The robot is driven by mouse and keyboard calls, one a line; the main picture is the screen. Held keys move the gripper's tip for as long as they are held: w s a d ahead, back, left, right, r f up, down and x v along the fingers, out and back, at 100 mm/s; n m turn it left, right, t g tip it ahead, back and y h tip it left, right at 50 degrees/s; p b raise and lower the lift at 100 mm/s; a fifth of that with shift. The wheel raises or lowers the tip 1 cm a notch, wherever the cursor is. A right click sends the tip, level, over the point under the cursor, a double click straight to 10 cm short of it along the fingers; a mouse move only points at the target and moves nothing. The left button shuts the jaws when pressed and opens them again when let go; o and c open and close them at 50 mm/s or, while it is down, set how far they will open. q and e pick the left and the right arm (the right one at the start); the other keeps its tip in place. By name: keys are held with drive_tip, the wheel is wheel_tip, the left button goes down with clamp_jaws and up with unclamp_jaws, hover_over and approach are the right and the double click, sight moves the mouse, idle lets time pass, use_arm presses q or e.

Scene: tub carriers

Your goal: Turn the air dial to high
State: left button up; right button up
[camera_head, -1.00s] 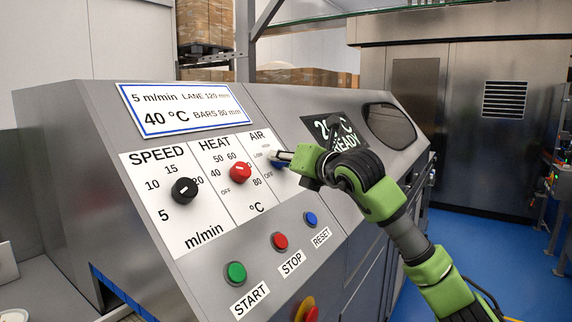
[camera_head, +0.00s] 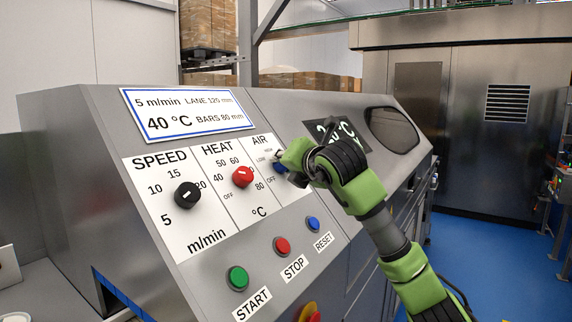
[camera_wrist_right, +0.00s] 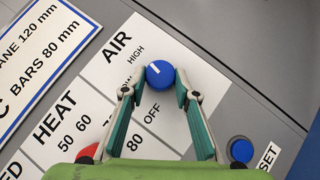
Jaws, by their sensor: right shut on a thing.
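The air dial (camera_wrist_right: 160,74) is a blue round knob with a white pointer mark. In the wrist view the mark points up and left, toward the printed HIGH; LOW is partly hidden by a finger. My right gripper (camera_wrist_right: 159,90) has its two fingers on either side of the dial and is shut on it. In the head view my right gripper (camera_head: 284,162) covers part of the blue air dial (camera_head: 279,168), so its mark cannot be read there. My left gripper is in neither view.
The red heat knob (camera_head: 242,177) and black speed knob (camera_head: 187,195) are left of the dial on the sloped panel. Below are green start (camera_head: 238,278), red stop (camera_head: 282,246) and blue reset (camera_head: 313,223) buttons. A display (camera_head: 338,132) is partly behind my arm.

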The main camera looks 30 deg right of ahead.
drive_tip(key=o, duration=1.1)
drive_tip(key=shift+w+f, duration=0.1)
drive_tip(key=shift+w, duration=0.05)
drive_tip(key=shift+s, duration=0.2)
drive_tip(key=v, duration=1.1)
drive_tip(key=shift+s+a, duration=0.2)
drive_tip(key=shift+s, duration=0.15)
